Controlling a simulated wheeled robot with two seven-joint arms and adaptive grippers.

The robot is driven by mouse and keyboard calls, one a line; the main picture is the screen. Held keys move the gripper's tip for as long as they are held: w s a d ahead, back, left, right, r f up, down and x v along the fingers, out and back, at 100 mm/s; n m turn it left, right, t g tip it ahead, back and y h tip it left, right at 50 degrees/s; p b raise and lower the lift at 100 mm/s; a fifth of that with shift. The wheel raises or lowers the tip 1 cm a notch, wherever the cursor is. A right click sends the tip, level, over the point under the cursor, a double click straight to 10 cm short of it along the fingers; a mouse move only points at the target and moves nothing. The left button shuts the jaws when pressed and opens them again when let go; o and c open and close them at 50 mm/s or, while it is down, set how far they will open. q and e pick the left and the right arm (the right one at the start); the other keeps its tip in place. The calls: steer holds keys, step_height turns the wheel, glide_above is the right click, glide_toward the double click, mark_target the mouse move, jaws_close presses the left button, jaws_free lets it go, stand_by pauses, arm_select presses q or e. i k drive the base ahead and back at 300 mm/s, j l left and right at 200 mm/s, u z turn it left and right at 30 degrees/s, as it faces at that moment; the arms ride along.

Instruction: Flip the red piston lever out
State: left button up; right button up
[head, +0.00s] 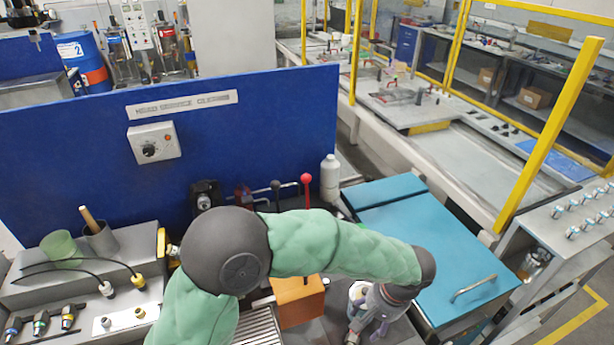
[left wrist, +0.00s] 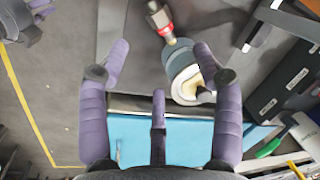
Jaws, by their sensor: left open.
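The red piston lever (head: 306,180) has a red ball knob on a thin upright stem. It stands in the head view in front of the blue panel, and its lower part is hidden by my arm. My left gripper (head: 366,327) is low at the right, well below and right of the red knob, pointing down beside the teal-lidded box. I cannot make out the red lever in the left wrist view. My right gripper is in neither view.
A black-knobbed lever (head: 276,186) stands just left of the red one, and a white bottle (head: 330,178) to its right. A round container (left wrist: 185,80) is close to my left fingers. An orange block (head: 298,300) and teal lid (head: 440,245) flank the gripper.

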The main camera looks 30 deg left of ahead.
mark_target(306, 178)
steer(key=k, duration=1)
